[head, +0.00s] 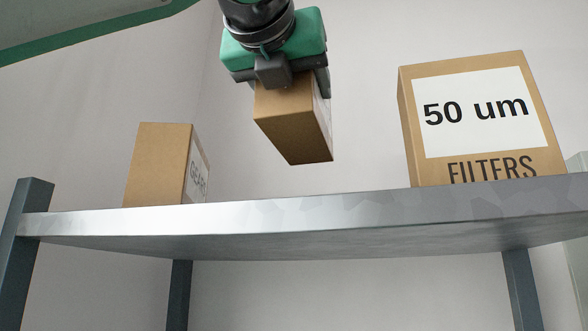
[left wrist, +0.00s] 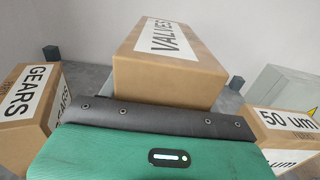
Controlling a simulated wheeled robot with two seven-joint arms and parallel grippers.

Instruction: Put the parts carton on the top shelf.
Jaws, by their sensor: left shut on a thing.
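My left gripper (head: 291,78) comes down from the top of the head view and is shut on a brown carton (head: 293,118). In the left wrist view this carton (left wrist: 168,78) has a white label reading VALVES. It hangs tilted, with its underside showing, and appears above the grey metal shelf (head: 300,212) with a visible gap to the front edge. The shelf is seen from below, so its top surface is hidden in the head view. My right gripper is not in view.
A GEARS carton (head: 157,165) stands on the shelf at left; it also shows in the left wrist view (left wrist: 28,108). A larger 50 um FILTERS carton (head: 475,120) stands at right. Between them is a wide gap. A pale box (left wrist: 283,92) stands beyond the filters carton.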

